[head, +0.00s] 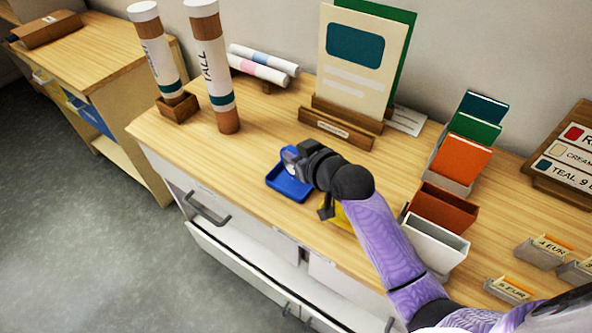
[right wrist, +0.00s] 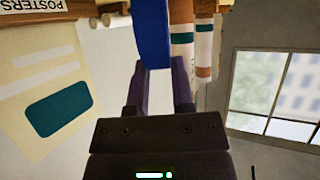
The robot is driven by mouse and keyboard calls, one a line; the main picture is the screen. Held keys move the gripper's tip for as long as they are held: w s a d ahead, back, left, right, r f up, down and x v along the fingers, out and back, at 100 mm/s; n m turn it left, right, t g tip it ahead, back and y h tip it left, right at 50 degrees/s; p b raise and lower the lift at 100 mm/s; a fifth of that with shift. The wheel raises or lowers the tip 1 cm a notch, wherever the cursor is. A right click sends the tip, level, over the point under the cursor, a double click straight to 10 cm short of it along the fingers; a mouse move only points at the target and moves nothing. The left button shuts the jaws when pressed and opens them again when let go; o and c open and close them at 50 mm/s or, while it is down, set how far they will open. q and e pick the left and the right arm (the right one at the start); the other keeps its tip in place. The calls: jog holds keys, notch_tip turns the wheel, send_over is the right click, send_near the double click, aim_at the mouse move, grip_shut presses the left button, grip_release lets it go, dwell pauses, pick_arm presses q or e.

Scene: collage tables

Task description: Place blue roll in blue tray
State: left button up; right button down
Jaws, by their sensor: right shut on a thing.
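My right gripper (head: 306,161) reaches in from the lower right and is shut on the blue roll (head: 288,154). The roll shows a pale face in the head view and is partly hidden by the gripper. In the right wrist view the roll (right wrist: 152,35) is a blue curved band between the two fingers (right wrist: 158,72). The blue tray (head: 288,191) is a small shallow square on the table, just below the roll in the picture. I cannot tell whether the roll touches it. My left gripper is not in view.
A yellow tray (head: 338,219) is partly hidden under my right arm. Two tall tubes (head: 217,85) stand at the back left, and a poster stand (head: 335,130) is behind. Card holders (head: 436,243) stand to the right. The table front left of the blue tray is clear.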

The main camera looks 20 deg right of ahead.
notch_tip(320, 180, down, 3)
jog(key=shift+f+b, duration=0.15)
jog(key=shift+b, duration=0.35)
jog(key=shift+r, duration=0.2)
jog(key=shift+f, duration=0.1)
jog(key=c, duration=0.7)
grip_release()
jog(key=shift+o, duration=1.1)
jog(key=shift+s+r, duration=0.2)
jog(key=shift+r, duration=0.05)
jog(key=p+v, duration=0.3)
jog(key=v, duration=0.8)
jog(key=shift+s+p, duration=0.25)
jog(key=shift+p, duration=0.15)
